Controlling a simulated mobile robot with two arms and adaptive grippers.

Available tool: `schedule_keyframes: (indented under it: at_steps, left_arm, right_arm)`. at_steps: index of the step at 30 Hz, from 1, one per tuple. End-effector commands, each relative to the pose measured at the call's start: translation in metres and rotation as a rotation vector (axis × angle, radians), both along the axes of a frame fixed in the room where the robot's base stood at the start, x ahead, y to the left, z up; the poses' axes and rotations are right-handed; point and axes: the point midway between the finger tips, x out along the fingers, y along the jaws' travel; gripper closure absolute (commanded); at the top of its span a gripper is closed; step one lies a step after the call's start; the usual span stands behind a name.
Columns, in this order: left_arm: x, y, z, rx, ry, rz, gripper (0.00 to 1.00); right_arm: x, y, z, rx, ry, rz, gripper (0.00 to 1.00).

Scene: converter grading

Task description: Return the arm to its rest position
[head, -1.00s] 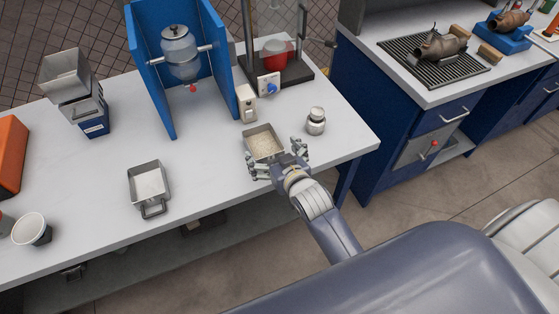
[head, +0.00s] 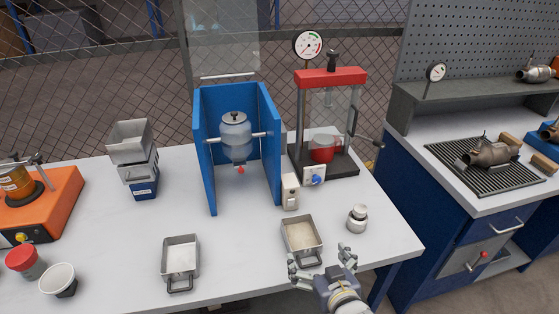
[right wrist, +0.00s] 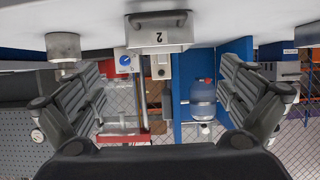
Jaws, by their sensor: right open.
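My right gripper (head: 322,262) is open and empty at the table's front edge, just in front of a metal tray of pale granular material (head: 301,233). Its fingers are spread and look clear of the tray. In the right wrist view, which is upside down, the open right gripper (right wrist: 163,78) has nothing between its fingers. The tray's front, marked 2, with its handle (right wrist: 158,34) shows beyond them. My left gripper is not in view.
A small metal cylinder (head: 357,218) stands right of the tray. A second tray (head: 180,262) is to the left. A blue-walled stand (head: 204,165) and red-topped press (head: 331,77) stand behind. A blue cabinet (head: 430,240) is right, across a gap.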

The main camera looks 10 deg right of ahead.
Motion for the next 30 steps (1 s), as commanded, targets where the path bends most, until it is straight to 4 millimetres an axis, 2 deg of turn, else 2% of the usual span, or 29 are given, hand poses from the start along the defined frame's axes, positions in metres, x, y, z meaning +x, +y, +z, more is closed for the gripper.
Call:
schedule_keyframes:
  at_steps: [5, 8, 15, 20, 27, 30]
  left_arm:
    - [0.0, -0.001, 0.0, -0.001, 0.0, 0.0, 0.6]
    - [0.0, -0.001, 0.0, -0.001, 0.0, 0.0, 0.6]
    - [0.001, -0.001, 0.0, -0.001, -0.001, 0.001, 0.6]
    - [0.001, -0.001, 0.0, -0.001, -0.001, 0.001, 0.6]
    - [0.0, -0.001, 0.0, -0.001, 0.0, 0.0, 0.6]
    - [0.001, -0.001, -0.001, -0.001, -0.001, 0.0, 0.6]
  right_arm:
    - [-0.009, -0.003, -0.007, -0.007, 0.048, -0.001, 0.02]
    - [-0.029, -0.008, -0.02, -0.021, 0.15, -0.002, 0.02]
    - [-0.11, -0.019, -0.052, -0.067, 0.497, 0.029, 0.02]
    - [-0.157, -0.022, -0.06, -0.09, 0.667, 0.06, 0.02]
    - [-0.218, -0.026, -0.061, -0.122, 0.875, 0.113, 0.02]
    - [-0.208, -0.025, -0.09, -0.121, 0.879, 0.111, 0.02]
